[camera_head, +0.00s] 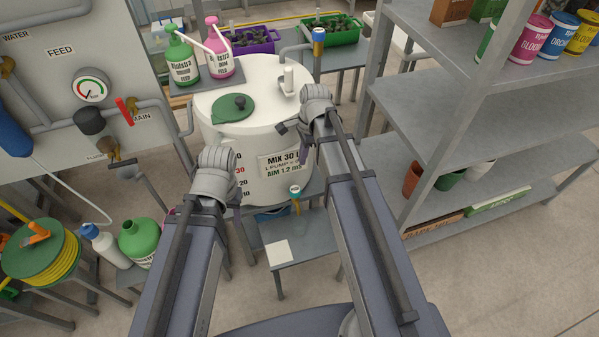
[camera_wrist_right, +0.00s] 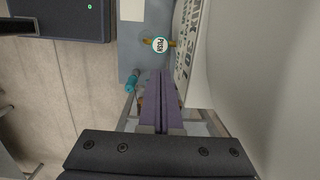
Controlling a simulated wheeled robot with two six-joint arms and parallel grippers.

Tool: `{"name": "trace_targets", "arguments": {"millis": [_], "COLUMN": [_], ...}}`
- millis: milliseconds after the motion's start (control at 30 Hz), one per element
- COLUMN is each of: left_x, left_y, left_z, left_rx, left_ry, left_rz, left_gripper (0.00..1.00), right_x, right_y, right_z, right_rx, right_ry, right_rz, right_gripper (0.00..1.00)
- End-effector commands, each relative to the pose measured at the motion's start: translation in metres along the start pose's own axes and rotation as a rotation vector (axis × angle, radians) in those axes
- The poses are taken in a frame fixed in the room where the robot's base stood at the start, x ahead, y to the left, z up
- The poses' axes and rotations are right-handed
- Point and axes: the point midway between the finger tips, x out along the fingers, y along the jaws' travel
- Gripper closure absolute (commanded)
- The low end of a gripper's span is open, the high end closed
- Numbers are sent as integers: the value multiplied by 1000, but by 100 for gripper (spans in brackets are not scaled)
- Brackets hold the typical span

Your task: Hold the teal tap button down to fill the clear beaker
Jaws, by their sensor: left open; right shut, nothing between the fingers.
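The tap (camera_head: 295,196) on the front of the white mixing tank (camera_head: 262,118) has a pale round top with a teal edge. In the right wrist view its round button marked PUSH (camera_wrist_right: 161,45) shows beyond my fingertips, beside the tank wall. My right gripper (camera_head: 303,156) is in front of the tank's label, above the tap; its purple fingers (camera_wrist_right: 161,75) are together, empty and apart from the button. My left gripper (camera_head: 237,214) is at the tank's lower left, open and largely hidden by its wrist. I cannot make out the clear beaker in either view.
A low grey stand (camera_head: 308,238) with a white square (camera_head: 278,252) is below the tap. Bottles (camera_head: 138,240) and a hose reel (camera_head: 40,250) crowd the left. A metal shelf unit (camera_head: 430,110) stands right. A teal cylinder (camera_wrist_right: 132,82) lies left of my right fingers.

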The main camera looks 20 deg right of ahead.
Motion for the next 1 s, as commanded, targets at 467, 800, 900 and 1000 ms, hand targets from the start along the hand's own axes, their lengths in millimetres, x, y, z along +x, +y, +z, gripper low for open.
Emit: {"name": "trace_targets", "arguments": {"millis": [467,800,900,1000], "left_x": [51,99,113,126], "left_y": [5,10,11,12], "left_z": [-3,-6,-7,-7], "left_rx": [0,0,0,1], "left_ry": [0,0,0,0], "left_rz": [0,0,0,0], "left_gripper": [50,50,50,50], "right_x": [52,100,115,127], "right_y": [0,0,0,0], "right_z": [-1,-1,-1,0], "right_rx": [-2,-1,-2,-2], "right_ry": [0,0,0,0], "right_rz": [0,0,0,0], "right_gripper": [100,100,100,100]}}
